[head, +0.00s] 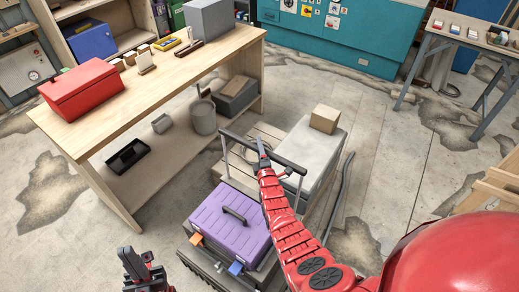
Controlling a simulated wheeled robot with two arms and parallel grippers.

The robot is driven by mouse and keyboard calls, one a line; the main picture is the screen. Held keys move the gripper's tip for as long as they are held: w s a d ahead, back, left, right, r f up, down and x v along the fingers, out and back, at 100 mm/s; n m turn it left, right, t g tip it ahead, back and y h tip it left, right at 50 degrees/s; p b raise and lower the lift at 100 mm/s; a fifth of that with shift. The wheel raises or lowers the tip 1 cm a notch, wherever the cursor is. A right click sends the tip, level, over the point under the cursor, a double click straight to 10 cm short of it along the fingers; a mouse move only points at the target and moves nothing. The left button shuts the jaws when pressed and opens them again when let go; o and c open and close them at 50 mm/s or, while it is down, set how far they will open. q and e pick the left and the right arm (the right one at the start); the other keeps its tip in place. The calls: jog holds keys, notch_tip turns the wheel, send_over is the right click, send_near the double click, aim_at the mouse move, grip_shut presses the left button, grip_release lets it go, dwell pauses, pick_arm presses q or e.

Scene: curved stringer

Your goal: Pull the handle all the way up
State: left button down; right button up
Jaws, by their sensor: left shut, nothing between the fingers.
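A dark handle bar (240,140) on thin grey posts stands behind a purple case (228,225). It slants from upper left to lower right. My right gripper (262,149) comes from the lower right, and its tip overlaps the middle of the bar in the picture. I cannot tell whether its fingers are closed around the bar. The purple case has its own dark carry handle (234,214) on top and sits on a dark wheeled or tracked base. My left gripper (136,264) is shut and empty at the bottom left, apart from the case and the bar.
A wooden workbench (150,110) with a red toolbox (83,90) stands at the left. A grey chest (312,150) with a cardboard box (325,118) stands just behind the handle bar. The floor at the right (400,170) is mostly clear.

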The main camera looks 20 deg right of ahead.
jog(key=shift+s+f, duration=0.1)
jog(key=shift+f, duration=0.1)
jog(key=shift+s, duration=0.25)
jog(key=shift+s+p, duration=0.3)
jog(key=shift+s, duration=0.05)
jog(key=s+a+b, duration=0.1)
jog(key=s+a, duration=0.1)
jog(key=s, duration=1.4)
jog(key=shift+b, duration=0.3)
